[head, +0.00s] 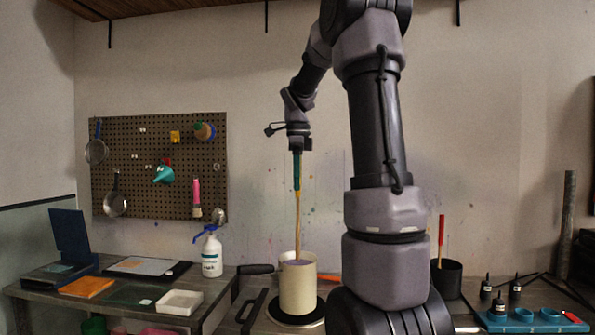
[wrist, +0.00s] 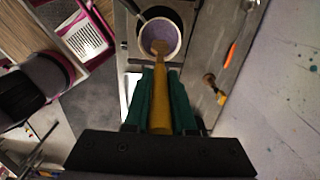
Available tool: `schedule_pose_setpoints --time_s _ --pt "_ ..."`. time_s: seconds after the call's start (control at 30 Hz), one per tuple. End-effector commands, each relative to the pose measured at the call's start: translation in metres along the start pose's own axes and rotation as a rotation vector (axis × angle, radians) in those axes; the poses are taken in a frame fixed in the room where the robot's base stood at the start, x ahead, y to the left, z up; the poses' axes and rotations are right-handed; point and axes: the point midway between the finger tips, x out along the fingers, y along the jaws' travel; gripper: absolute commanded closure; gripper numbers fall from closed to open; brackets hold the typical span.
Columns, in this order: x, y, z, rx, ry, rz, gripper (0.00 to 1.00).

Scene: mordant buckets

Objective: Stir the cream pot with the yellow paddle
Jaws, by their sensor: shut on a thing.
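The cream pot (head: 298,290) stands upright on a dark round plate on the counter, in the head view. In the wrist view its rim (wrist: 181,35) surrounds purple liquid (wrist: 163,30). My gripper (head: 297,155) is above the pot, pointing down, its green fingers shut on the yellow paddle (head: 297,225). The paddle runs down from the fingers, and its lower end is inside the pot's mouth. In the wrist view the paddle (wrist: 160,95) lies between the green fingers (wrist: 160,100) and its end reaches the liquid near the pot's near wall. How deep it sits is hidden.
A white spray bottle (head: 211,253) and a white tray (head: 179,302) stand left of the pot. A dark pot (head: 446,278) with a red-handled tool (head: 441,235) stands to the right. A teal rack (head: 535,321) with small bottles is at far right. A pegboard (head: 150,150) hangs behind.

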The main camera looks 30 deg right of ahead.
Motion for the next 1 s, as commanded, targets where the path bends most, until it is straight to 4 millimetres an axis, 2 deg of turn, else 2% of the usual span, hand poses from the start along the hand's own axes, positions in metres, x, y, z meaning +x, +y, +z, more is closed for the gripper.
schedule_pose_setpoints --time_s 0.5,0.7,1.0 --pt "0.051 0.0 0.0 0.0 0.001 0.002 1.0" --pt "0.062 0.0 0.0 -0.001 0.0 0.0 1.0" --pt "0.065 0.0 0.0 0.0 0.0 0.0 1.0"
